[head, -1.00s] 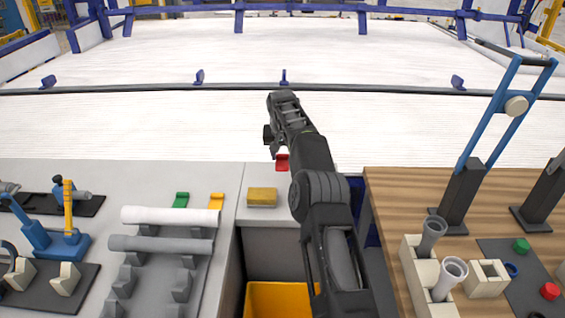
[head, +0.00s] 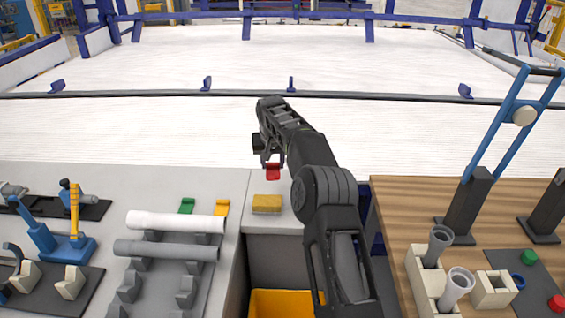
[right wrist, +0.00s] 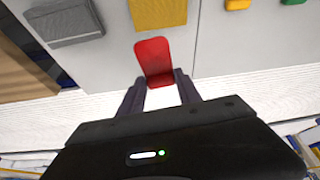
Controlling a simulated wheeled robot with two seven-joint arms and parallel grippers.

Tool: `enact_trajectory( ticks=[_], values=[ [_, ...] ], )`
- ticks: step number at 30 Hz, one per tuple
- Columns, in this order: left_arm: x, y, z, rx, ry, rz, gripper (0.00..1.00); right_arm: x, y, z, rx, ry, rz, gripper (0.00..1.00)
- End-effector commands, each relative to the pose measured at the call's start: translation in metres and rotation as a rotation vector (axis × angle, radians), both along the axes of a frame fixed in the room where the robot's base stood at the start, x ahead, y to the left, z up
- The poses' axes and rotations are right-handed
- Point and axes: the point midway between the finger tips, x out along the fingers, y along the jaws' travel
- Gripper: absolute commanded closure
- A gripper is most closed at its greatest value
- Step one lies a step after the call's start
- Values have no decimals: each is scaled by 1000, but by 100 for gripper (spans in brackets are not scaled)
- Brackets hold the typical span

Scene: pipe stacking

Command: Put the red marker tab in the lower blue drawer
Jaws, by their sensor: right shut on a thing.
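The red marker tab (head: 272,171) is in my right gripper (head: 268,152), over the back part of the grey worktop near a tan block. In the right wrist view the tab (right wrist: 154,60) sticks out from between the two fingertips (right wrist: 158,86), which are shut on it. A dark blue strip (head: 378,242) shows just right of my right arm, beside the wooden table. I cannot tell whether it is part of the blue drawers; my arm covers most of that area. My left gripper is not in view.
The tan block (head: 267,204) lies on the worktop above a yellow bin (head: 285,298). Green (head: 187,206) and yellow (head: 222,208) tabs lie left, behind white (head: 176,221) and grey (head: 165,249) pipes. The wooden table (head: 405,205) at right holds upright pipes and a blue-framed stand (head: 497,135).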

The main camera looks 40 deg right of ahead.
Motion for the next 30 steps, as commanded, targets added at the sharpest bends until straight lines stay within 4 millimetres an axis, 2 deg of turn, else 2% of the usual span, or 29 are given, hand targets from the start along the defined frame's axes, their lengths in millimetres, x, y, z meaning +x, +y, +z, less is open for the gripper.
enact_trajectory(
  ticks=[1,8,14,18,21,24,30],
  values=[
    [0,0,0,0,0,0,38,1,19,7,-1,-1,32,98],
    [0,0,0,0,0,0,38,-13,112,26,-2,0,185,98],
    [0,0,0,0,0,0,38,-49,194,34,-3,-2,334,98],
    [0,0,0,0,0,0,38,-86,246,35,-3,-6,441,98],
    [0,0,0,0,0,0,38,-113,275,32,-1,-7,507,98],
    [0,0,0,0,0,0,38,-135,296,29,0,-7,557,98],
    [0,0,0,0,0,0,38,-157,314,23,2,-6,606,98]
  ],
)
